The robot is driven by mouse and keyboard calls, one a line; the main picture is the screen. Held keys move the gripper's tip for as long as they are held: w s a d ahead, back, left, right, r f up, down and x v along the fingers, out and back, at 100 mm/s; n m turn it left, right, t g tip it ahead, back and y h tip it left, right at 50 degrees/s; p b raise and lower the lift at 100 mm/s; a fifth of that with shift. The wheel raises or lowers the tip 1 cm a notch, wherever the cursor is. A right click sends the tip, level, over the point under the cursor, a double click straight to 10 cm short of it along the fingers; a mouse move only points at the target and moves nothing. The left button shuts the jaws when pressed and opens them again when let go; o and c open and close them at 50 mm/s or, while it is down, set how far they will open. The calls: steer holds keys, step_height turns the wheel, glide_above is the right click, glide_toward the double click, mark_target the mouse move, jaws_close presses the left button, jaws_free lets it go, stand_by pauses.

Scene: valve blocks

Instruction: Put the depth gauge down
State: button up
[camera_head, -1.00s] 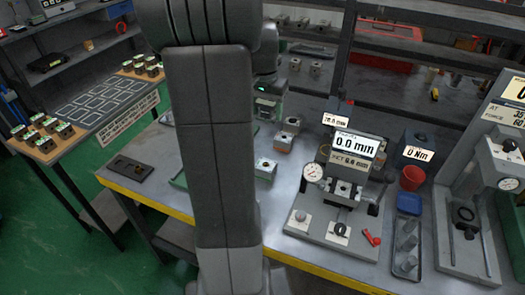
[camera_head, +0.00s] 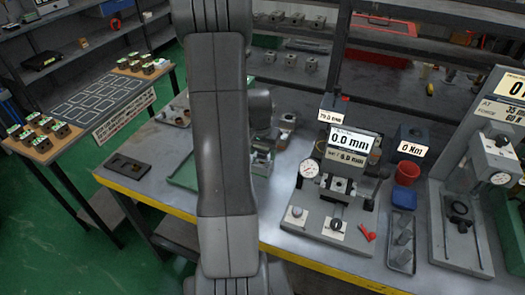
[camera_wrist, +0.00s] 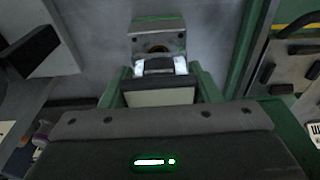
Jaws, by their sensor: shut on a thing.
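My gripper (camera_wrist: 162,66) shows in the wrist view with pale fingertips close together. It is shut on a small dark and pale piece (camera_wrist: 160,92), which I take to be the depth gauge, though little of it shows. A grey block with a round hole (camera_wrist: 158,40) lies just beyond the fingertips; I cannot tell whether they touch. In the head view my arm hides much of the gripper (camera_head: 262,155), which is low over the bench behind the arm.
The grey bench (camera_head: 262,212) has a yellow front edge. A dark tray with cutouts (camera_head: 128,168) lies at its left. A press fixture with a 0.0 mm display (camera_head: 348,143), a red cup (camera_head: 407,173) and a force stand (camera_head: 490,150) are to the right. A side table (camera_head: 97,95) holds several blocks.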

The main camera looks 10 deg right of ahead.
mark_target(260, 149)
steer(key=shift+f, duration=0.2)
steer(key=shift+f+b, duration=0.3)
steer(key=shift+b, duration=0.1)
steer(key=o, duration=1.1)
steer(key=shift+o, duration=0.2)
steer(key=shift+r, duration=0.15)
steer(key=shift+r+p, duration=0.45)
steer(key=shift+r, duration=0.05)
steer(key=r, duration=0.3)
steer(key=s+r, duration=0.1)
steer(key=r, duration=0.3)
steer(key=a+r+b, duration=0.1)
steer(key=r, duration=0.3)
steer(key=shift+s+r, duration=0.2)
steer(key=shift+s, duration=0.1)
steer(key=shift+f, duration=0.1)
